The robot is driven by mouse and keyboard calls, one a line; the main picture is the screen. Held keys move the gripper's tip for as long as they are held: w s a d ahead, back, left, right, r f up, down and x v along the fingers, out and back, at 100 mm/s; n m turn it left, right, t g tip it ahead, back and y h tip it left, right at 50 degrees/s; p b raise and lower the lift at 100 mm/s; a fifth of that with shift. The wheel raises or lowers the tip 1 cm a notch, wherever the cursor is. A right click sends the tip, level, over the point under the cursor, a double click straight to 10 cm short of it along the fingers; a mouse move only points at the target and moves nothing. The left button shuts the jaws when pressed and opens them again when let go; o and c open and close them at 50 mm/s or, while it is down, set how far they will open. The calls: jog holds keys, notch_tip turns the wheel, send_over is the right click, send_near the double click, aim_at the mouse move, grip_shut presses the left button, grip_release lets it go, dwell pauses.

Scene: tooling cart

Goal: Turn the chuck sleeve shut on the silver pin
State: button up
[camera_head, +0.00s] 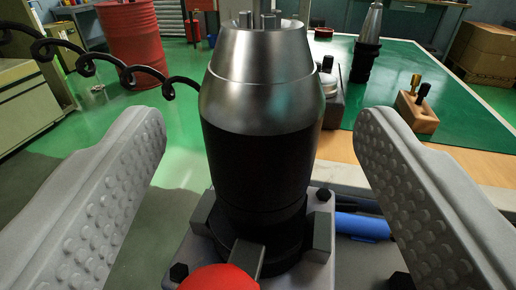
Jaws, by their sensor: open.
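The chuck stands upright in the middle of the view, with a silver tapered upper part (262,95) and a black sleeve (262,170) below it. Several small silver jaw or pin ends (262,19) stick up from its top; I cannot tell which of them is the silver pin. My gripper (260,150) is open, with one grey studded finger on each side of the chuck. Neither finger visibly touches it. The chuck's foot sits in a grey clamp fixture (322,215) with bolts.
A red knob (220,278) is at the front of the fixture. A black coiled cable (90,62) hangs at left. A blue pen-like item (362,226) lies at right. A green mat (425,75) holds a tool holder (367,45) and a wooden block (417,112). A red drum (132,45) stands behind.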

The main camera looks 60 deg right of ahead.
jog(key=v, duration=1.2)
jog(key=s+d+r+n+t+y, duration=0.35)
jog(key=s+d+r+t, duration=0.2)
jog(key=s+r, duration=0.35)
jog(key=s+d+r+n+t+y, duration=0.2)
jog(key=s+d+r+t+y, duration=0.3)
jog(key=r, duration=0.6)
jog(key=s+f+n+y, duration=0.2)
jog(key=s+n+y, duration=0.35)
jog(key=s, duration=0.95)
jog(key=s+d+f+g+y, duration=0.1)
jog(key=s+d+f+g, duration=0.1)
jog(key=s+f, duration=0.8)
jog(key=s, duration=0.4)
jog(key=shift+s+d+f+n+g, duration=0.25)
jog(key=shift+d+f+n+g, duration=0.05)
jog(key=shift+d+g, duration=0.1)
